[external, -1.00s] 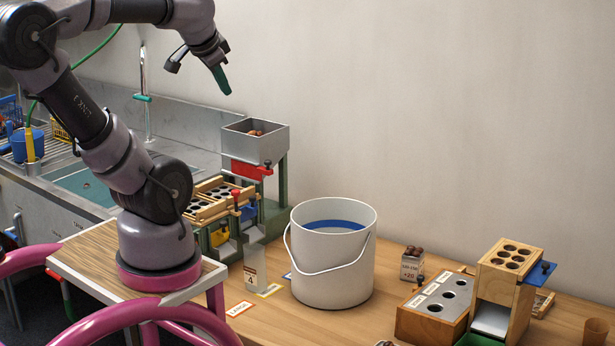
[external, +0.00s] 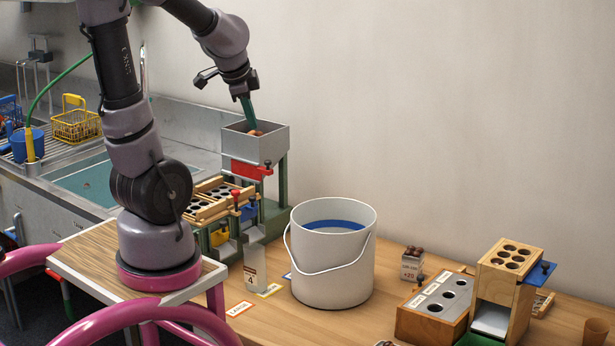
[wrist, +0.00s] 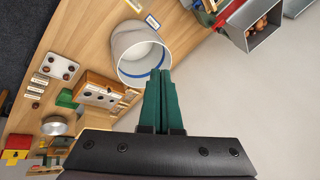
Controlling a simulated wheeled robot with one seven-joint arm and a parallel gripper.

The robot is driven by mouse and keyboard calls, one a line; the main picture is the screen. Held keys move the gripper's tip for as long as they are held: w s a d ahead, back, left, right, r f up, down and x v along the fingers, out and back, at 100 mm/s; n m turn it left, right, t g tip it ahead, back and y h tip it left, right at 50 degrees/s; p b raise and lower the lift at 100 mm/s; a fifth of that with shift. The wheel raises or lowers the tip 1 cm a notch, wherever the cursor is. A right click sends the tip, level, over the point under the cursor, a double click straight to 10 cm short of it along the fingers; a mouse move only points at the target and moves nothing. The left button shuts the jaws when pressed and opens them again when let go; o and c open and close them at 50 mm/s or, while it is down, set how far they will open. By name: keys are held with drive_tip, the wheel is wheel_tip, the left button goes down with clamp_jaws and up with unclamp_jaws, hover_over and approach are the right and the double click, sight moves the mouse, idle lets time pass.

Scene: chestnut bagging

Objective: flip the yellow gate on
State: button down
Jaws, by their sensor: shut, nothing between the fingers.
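A yellow piece (external: 220,236), which looks like the yellow gate, sits low under the wooden hole trays, on the left of the green-legged stand. It is small and partly hidden by the frame, so I cannot tell its setting. A blue piece (external: 249,212) sits to its right, and a red gate (external: 252,171) is higher, under the grey hopper (external: 270,146). My gripper (external: 252,122) is shut and empty, its green fingers pointing down and overlapping the hopper in the external view. In the wrist view, the closed fingers (wrist: 161,74) overlap the bucket's edge.
A white bucket (external: 333,270) stands on the wooden table right of the stand. Wooden hole trays (external: 212,197) sit in front of the hopper. A wooden block tower (external: 505,285) and a chestnut box (external: 412,266) stand further right. A sink (external: 90,186) is at left.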

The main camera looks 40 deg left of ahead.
drive_tip(key=w+a+f+m+g, duration=0.1)
drive_tip(key=w+a+f+m, duration=0.15)
drive_tip(key=f, duration=0.55)
drive_tip(key=w+a+f+m+g, duration=0.1)
drive_tip(key=w+f+m, duration=0.25)
drive_tip(key=f, duration=0.45)
drive_tip(key=m+g+y, duration=0.1)
drive_tip(key=m+y, duration=0.2)
drive_tip(key=m, duration=0.4)
approach(223, 234)
drive_tip(key=s+d, duration=0.1)
drive_tip(key=d, duration=0.4)
drive_tip(key=shift+s+a+r, duration=0.1)
drive_tip(key=shift+a, duration=0.15)
drive_tip(key=x, duration=1)
drive_tip(key=a+r, duration=0.1)
drive_tip(key=w+a+r, duration=0.1)
drive_tip(key=shift+a+r, duration=0.35)
